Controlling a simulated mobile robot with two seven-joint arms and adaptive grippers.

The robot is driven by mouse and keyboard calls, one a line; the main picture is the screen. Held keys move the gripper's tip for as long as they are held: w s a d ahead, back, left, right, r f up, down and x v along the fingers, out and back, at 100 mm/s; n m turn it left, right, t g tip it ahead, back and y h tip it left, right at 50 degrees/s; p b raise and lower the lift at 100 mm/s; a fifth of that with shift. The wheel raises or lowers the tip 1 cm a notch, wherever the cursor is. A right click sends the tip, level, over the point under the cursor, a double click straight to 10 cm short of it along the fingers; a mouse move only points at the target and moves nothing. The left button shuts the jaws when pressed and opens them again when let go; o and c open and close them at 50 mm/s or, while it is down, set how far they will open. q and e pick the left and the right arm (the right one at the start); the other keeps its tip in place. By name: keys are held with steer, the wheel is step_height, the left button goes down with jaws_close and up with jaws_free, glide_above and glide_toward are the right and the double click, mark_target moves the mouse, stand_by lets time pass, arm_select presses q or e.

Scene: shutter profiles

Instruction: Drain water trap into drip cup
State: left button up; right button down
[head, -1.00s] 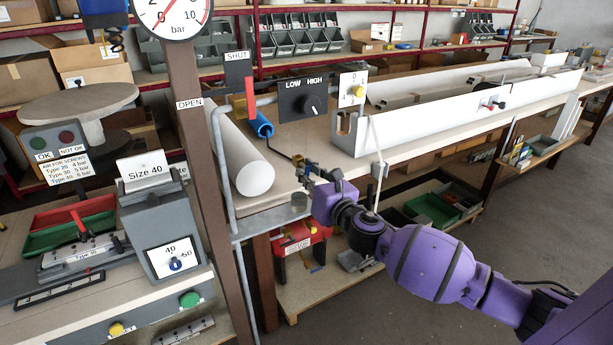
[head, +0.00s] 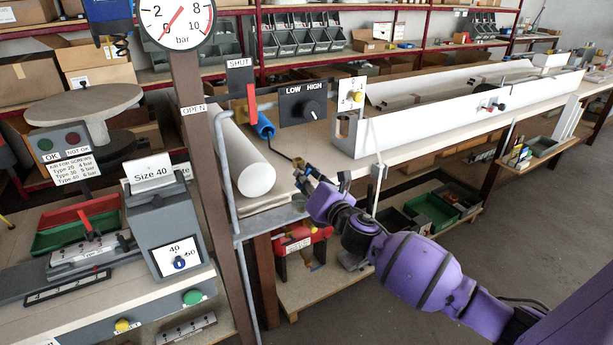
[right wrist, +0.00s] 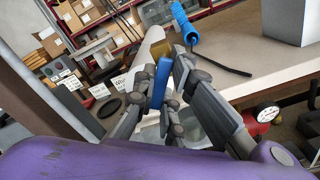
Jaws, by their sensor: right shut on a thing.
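My right gripper (head: 305,172) is at the bench's front edge, below the dark hose. In the right wrist view its fingers (right wrist: 168,82) are shut on a small blue part (right wrist: 161,80). A brass-coloured piece (right wrist: 140,50) shows beside the blue part. I cannot tell whether this belongs to the water trap. A pale, cup-like thing (right wrist: 150,132) shows below the fingers, partly hidden by them; it may be the drip cup. In the head view my gripper and arm cover that spot. My left gripper is not in view.
A red lever (head: 252,103) stands near the SHUT sign. A post with a pressure gauge (head: 176,22) stands left. A red unit (head: 300,240) is under the bench.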

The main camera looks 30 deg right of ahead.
steer(key=m, duration=0.2)
steer(key=r+m+p, duration=0.1)
steer(key=shift+a+m, duration=0.2)
steer(key=shift+m, duration=0.2)
steer(key=shift+m+p, duration=0.45)
steer(key=shift+m, duration=0.45)
steer(key=shift+a+r+m+p, duration=0.1)
steer(key=shift+m+p, duration=0.1)
steer(key=shift+m, duration=0.4)
steer(key=shift+a+r+m+p, duration=0.1)
steer(key=shift+m+p, duration=0.1)
steer(key=shift+m, duration=0.4)
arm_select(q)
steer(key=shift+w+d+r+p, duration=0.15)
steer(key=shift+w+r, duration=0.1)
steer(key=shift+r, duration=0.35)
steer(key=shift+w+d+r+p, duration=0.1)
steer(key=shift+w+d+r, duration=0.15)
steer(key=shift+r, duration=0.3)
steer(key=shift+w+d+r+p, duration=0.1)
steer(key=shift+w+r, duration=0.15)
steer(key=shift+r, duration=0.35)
arm_select(e)
steer(key=shift+r+m, duration=0.1)
steer(key=shift+m, duration=1)
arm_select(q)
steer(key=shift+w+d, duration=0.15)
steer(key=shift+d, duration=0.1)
